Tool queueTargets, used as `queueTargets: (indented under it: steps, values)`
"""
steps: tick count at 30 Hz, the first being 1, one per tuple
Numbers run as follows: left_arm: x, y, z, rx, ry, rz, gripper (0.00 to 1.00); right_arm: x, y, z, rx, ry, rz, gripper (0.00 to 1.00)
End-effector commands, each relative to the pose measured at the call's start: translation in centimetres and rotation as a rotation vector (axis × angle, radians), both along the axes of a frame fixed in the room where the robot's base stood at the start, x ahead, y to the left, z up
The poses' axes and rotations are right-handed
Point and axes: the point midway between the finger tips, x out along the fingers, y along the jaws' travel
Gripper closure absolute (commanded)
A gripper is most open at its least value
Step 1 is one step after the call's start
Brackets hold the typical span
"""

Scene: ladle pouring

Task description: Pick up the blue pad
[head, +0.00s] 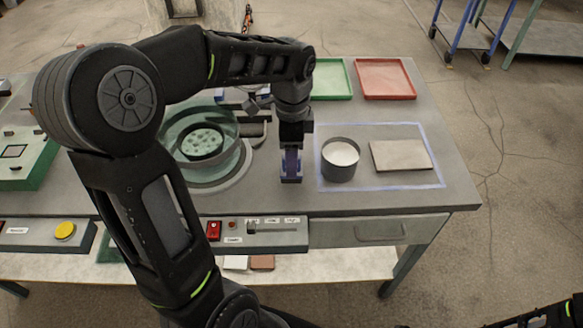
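My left arm reaches across the table from the left, with its gripper (291,146) pointing down just left of the blue-outlined area. A small blue-purple block-like thing (291,178) shows at and below the fingertips, low over or on the grey table. It may be the blue pad, but it is too small to be sure. The gripper hides part of it, and I cannot tell whether the fingers are closed on it. My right gripper is not visible; only a dark piece of my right arm shows at the bottom right corner.
A dark pot with white contents (341,158) and a flat beige plate (400,155) are in the outlined area. Green (331,94) and red (386,96) trays lie behind. A clear round bowl (235,125) stands left of the gripper. A control panel (270,238) lines the front edge.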

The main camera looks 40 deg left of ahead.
Motion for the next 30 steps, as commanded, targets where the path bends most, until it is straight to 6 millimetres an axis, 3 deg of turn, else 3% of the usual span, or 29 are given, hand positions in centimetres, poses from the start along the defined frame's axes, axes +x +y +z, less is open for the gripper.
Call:
queueTargets:
  steps: [13, 30]
  values:
    - [-0.1, 0.0, -5.0, 0.0, 0.002, 0.001, 0.4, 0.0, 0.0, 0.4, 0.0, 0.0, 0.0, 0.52]
    - [-0.1, 0.0, -5.2, 0.0, 0.0, 0.0, 0.4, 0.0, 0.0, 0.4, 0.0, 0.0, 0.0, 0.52]
